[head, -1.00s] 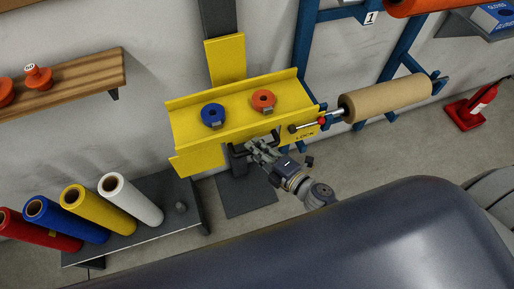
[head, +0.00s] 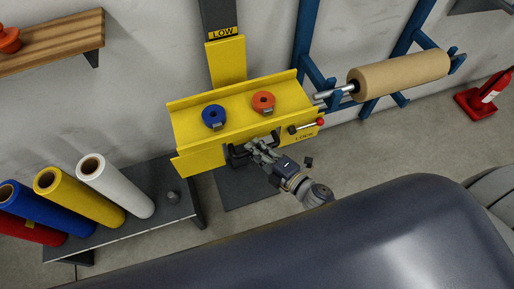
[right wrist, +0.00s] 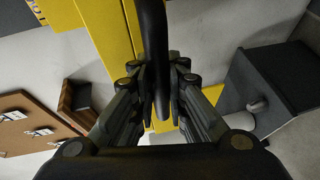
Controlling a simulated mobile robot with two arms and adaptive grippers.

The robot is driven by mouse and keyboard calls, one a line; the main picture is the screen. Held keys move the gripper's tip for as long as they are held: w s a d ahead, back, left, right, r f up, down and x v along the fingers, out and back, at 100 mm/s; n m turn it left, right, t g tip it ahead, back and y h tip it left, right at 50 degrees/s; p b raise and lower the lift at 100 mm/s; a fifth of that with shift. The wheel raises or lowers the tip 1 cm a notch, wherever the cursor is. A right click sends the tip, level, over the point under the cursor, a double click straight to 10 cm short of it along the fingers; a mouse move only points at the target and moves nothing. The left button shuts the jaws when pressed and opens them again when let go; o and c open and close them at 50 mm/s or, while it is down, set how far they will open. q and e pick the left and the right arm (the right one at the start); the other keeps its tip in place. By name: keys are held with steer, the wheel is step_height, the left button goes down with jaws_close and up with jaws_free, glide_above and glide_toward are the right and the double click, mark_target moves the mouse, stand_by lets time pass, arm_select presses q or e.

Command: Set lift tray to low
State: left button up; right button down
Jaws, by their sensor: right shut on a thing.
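The yellow lift tray (head: 185,125) is mounted on a dark upright column (head: 218,14). A yellow LOW label (head: 223,32) shows on the column, just above the tray's yellow back plate (head: 226,62). My right gripper (head: 256,147) is shut on the black handle (head: 236,158) at the tray's front. In the right wrist view the dark handle bar (right wrist: 154,50) runs between the fingers (right wrist: 160,105). A lever with a red knob (head: 320,122) sits at the tray's right end, beside the LOCK lettering. My left gripper is not in view.
A blue tape roll (head: 214,117) and an orange one (head: 263,102) lie on the tray. A brown roll (head: 405,80) hangs on a blue rack at right. A red extinguisher (head: 485,97) stands far right.

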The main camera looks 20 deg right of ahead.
steer(key=shift+s+f, duration=0.25)
steer(key=shift+f, duration=0.25)
steer(key=c, duration=1.6)
jaws_free()
steer(key=shift+c, duration=0.2)
steer(key=shift+o, duration=0.4)
steer(key=shift+w+r, duration=0.1)
steer(key=shift+w, duration=0.05)
steer(key=shift+r, duration=0.1)
steer(key=v, duration=1.2)
